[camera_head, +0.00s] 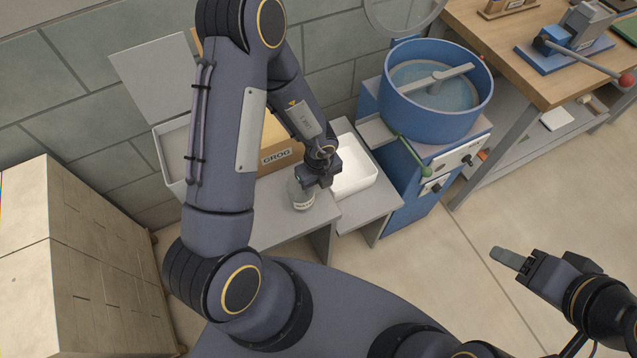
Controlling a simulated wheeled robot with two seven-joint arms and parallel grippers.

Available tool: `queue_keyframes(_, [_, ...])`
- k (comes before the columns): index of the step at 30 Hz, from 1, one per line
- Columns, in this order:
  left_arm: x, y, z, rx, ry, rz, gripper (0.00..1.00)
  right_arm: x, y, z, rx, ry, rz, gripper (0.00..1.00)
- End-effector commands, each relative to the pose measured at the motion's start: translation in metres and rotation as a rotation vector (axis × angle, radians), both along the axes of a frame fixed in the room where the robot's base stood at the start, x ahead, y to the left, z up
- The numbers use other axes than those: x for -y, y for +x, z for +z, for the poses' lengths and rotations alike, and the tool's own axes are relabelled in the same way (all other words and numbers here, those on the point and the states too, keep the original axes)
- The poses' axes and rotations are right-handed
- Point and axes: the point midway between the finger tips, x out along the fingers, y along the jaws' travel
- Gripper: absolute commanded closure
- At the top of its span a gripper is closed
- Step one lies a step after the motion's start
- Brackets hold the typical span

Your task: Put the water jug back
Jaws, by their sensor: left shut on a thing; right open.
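The water jug (300,197) is a small clear vessel with a pale label, at the front edge of the grey bench (275,226). My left gripper (310,183) reaches down from above and is shut on the jug, covering its upper part. The jug looks upright; I cannot tell whether its base touches the bench. My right gripper (512,260) is open and empty at the lower right, over the bare floor.
A white tray (366,186) stands just right of the jug. A cardboard box marked GROG (277,157) is behind it, partly hidden by my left arm. A blue mixer (440,120) with a green-handled lever (412,155) stands to the right.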

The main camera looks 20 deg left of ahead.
Motion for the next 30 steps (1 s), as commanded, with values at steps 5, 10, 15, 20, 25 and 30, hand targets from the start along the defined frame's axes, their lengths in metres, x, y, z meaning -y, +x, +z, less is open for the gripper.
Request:
queue_keyframes(5, [0.0, 0.0, -0.003, 0.0, 0.0, 0.0, 0.49, 0.0, 0.0, -0.002, 0.0, 0.0, 0.0, 0.47])
queue_keyframes(10, [0.0, 0.0, -0.002, 0.0, 0.0, 0.0, 0.31, 0.0, 0.0, -0.002, 0.0, 0.0, 0.0, 0.47])
queue_keyframes(15, [0.0, 0.0, -0.002, 0.0, 0.0, 0.001, 0.31, 0.0, 0.0, -0.002, 0.0, 0.0, 0.0, 0.47])
queue_keyframes(20, [0.0, 0.0, 0.004, 0.001, -0.001, 0.002, 0.31, 0.0, 0.0, 0.001, 0.0, 0.0, 0.0, 0.47])
queue_keyframes(25, [0.0, 0.001, 0.031, 0.005, -0.002, 0.004, 0.31, 0.0, 0.0, 0.004, 0.0, 0.0, 0.0, 0.47])
queue_keyframes(30, [0.0, 0.001, 0.07, 0.005, -0.001, 0.003, 0.31, 0.0, 0.0, 0.009, 0.0, 0.0, 0.0, 0.47])
